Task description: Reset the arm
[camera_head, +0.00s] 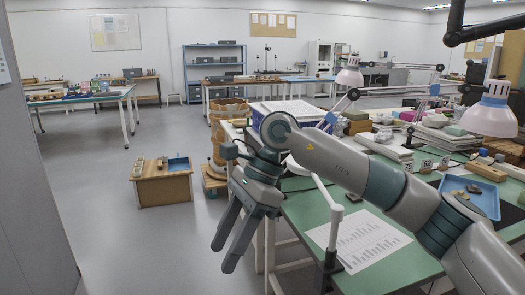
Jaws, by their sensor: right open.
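My right arm comes in from the lower right and bends over the green-topped work table (375,275). My right gripper (227,255) hangs at the table's left side, over the floor, with its fingers pointing down. Its two fingers are apart and nothing is between them. My left gripper is not in view.
A printed sheet (360,240) lies on the table, and a blue tray (484,203) with sherds stands at the right. Number cards (426,166) and a lamp (490,115) are behind. A low wooden box (162,185) stands on the floor.

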